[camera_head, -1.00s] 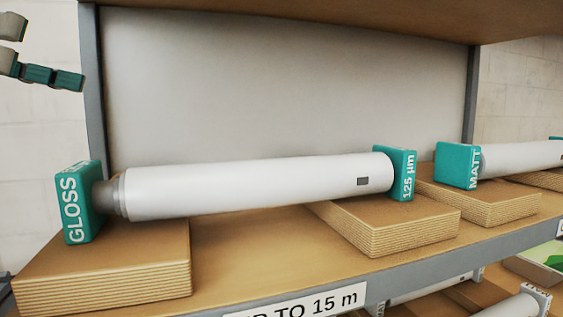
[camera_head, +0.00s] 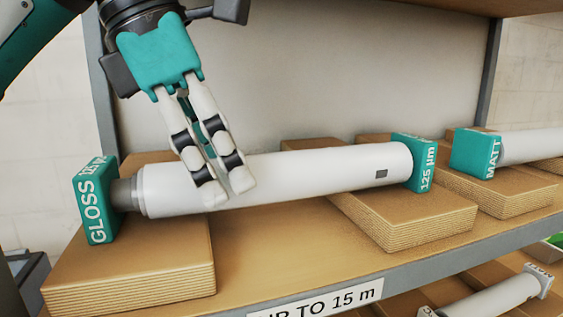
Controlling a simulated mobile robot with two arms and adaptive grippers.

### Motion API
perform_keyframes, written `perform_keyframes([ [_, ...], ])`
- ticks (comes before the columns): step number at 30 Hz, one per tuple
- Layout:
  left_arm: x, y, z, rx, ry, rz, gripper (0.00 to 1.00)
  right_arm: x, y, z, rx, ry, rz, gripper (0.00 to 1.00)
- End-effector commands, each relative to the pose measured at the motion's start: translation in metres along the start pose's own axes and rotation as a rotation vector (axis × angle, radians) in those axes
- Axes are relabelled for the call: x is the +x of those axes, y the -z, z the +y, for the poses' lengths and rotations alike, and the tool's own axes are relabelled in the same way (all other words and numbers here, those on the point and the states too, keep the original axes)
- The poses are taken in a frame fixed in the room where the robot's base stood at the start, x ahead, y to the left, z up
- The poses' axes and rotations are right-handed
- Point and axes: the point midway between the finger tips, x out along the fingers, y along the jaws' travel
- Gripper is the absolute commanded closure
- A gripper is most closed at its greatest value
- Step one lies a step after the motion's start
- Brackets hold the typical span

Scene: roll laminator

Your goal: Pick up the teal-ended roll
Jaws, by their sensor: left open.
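A long white roll (camera_head: 320,173) lies across the shelf with teal square ends. Its left teal end (camera_head: 97,203) reads GLOSS and its right teal end (camera_head: 420,163) reads 125 µm. The ends rest on wooden blocks. My left gripper (camera_head: 227,197) reaches down from the upper left, in front of the left half of the roll. Its fingers point down and are open, with nothing seen held between them. They hide a part of the roll; I cannot tell whether they touch it. My right gripper is not in view.
A second white roll (camera_head: 535,144) with a teal MATT end (camera_head: 476,152) lies to the right. The wooden blocks (camera_head: 130,270) stand on the shelf, above a grey front edge with a label (camera_head: 318,300). Another roll (camera_head: 490,303) lies on the level below. A shelf board is overhead.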

Motion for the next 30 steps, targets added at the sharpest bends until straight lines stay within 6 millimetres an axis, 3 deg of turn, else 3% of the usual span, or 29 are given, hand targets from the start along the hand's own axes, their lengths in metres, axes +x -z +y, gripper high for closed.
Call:
perform_keyframes([
  [7,0.007,-0.020,0.000,0.000,0.003,0.000,0.22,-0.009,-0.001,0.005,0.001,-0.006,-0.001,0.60],
  [15,0.022,-0.057,0.000,0.000,0.002,-0.001,0.22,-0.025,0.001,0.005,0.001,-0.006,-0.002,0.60],
  [25,0.034,-0.054,0.000,-0.002,0.001,-0.005,0.22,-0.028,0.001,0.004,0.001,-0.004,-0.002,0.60],
  [30,0.034,-0.054,0.000,-0.001,0.001,-0.005,0.43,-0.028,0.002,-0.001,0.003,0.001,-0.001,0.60],
])
